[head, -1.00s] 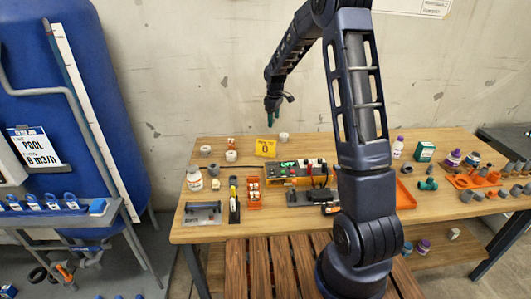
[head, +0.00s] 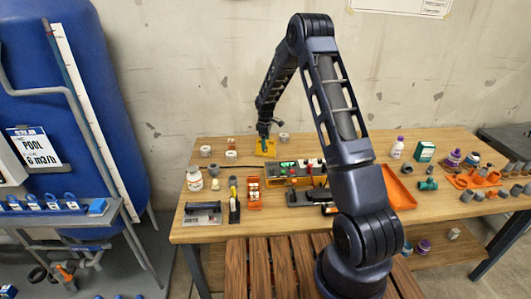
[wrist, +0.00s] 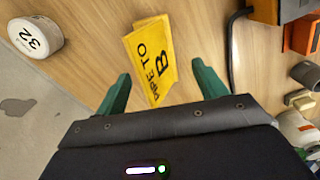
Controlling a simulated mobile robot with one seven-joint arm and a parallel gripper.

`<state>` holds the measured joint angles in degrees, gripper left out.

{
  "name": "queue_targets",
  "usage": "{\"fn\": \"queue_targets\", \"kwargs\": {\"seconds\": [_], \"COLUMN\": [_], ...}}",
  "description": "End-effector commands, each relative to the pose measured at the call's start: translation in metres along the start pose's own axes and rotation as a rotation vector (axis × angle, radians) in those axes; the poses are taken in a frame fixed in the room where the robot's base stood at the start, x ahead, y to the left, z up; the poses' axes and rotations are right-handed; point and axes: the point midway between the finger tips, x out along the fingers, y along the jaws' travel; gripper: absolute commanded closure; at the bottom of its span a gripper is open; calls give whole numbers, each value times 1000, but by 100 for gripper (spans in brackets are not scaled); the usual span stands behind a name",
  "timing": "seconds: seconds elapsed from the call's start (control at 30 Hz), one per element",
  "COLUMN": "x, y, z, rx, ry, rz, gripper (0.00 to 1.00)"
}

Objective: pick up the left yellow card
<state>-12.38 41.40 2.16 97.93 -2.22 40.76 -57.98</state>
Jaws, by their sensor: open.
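The yellow card (head: 270,151) stands near the back edge of the wooden table, left of centre. Only one yellow card shows. In the wrist view, the green fingers of my gripper (wrist: 162,72) are apart, one on each side of the card's near end. I cannot tell whether they touch it.
A grey-white fitting (head: 284,138) stands close to the card's right. In the wrist view, a round white piece marked "32" (wrist: 36,36) lies left of the card. A dark cable and an orange-and-grey device (head: 295,171) are nearby. Bare wood lies around the card.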

Motion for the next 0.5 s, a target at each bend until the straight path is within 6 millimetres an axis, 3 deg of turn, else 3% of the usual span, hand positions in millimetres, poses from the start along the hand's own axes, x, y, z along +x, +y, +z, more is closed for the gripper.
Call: {"fn": "queue_targets", "kwargs": {"seconds": [0.17,0.5], "x": [9,51], "y": [0,2], "z": [0,0], "rx": [0,0], "ry": [0,0], "rz": [-1,0], "gripper": [29,29]}}
